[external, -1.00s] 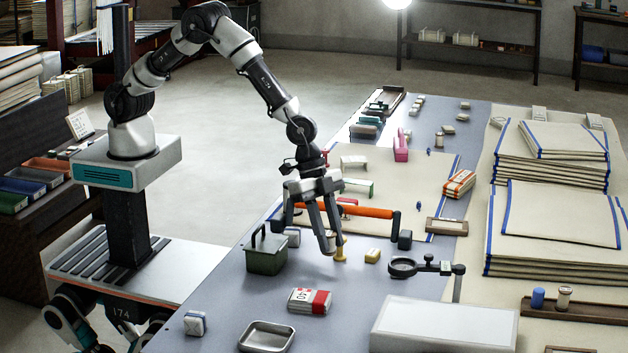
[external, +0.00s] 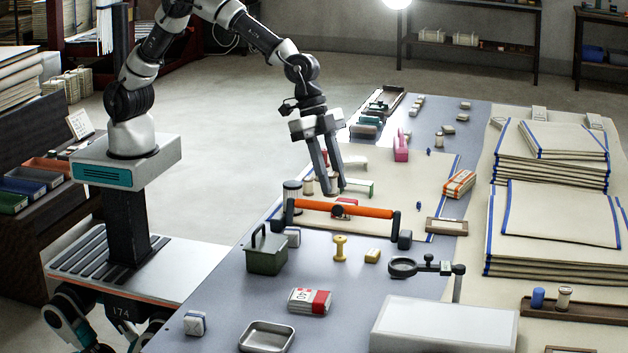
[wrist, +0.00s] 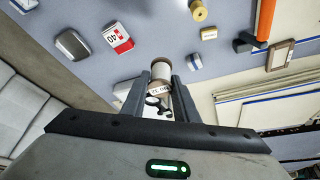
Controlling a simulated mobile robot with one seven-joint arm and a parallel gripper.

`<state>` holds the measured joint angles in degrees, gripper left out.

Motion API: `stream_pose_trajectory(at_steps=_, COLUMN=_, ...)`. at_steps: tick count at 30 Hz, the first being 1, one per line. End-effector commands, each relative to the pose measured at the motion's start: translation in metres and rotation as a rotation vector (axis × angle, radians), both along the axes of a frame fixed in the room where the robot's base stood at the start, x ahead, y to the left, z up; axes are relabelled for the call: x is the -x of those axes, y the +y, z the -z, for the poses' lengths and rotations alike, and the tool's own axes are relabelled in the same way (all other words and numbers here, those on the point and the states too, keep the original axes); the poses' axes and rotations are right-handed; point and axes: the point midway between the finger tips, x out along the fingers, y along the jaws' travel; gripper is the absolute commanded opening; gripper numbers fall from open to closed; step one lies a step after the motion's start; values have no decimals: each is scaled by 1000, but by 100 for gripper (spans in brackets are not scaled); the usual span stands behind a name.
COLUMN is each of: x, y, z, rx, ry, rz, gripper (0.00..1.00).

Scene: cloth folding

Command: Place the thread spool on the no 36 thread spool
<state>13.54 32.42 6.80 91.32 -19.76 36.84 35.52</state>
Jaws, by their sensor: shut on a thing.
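My gripper (external: 334,190) is shut on a pale thread spool with a tan end (wrist: 160,72), which sits between the fingertips in the wrist view. Small lettering shows on its near side, too small to read fully. In the external view the fingers point down over the cream mat, behind the orange bar. I cannot read a number 36 on either. A yellow spool (external: 340,248) stands upright on the table in front of the bar; it also shows in the wrist view (wrist: 197,10).
The orange bar (external: 345,209) lies across the mat in front of the gripper. A green box (external: 266,256), a red-and-white box marked 40 (external: 310,301) and a magnifier (external: 403,268) stand nearer. A pink object (external: 401,147) stands behind on the right.

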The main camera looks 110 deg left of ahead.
Motion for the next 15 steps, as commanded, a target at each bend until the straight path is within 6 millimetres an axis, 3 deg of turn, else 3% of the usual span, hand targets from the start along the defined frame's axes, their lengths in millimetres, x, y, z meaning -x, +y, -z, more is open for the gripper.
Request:
stream_pose_trajectory(at_steps=8, x=2, y=73, z=2, rx=-11, ry=1, rz=-146, gripper=6)
stream_pose_trajectory(at_steps=11, x=7, y=110, z=1, rx=-14, ry=2, rz=-223, gripper=6)
stream_pose_trajectory(at_steps=15, x=22, y=177, z=1, rx=-19, ry=3, rz=-367, gripper=6)
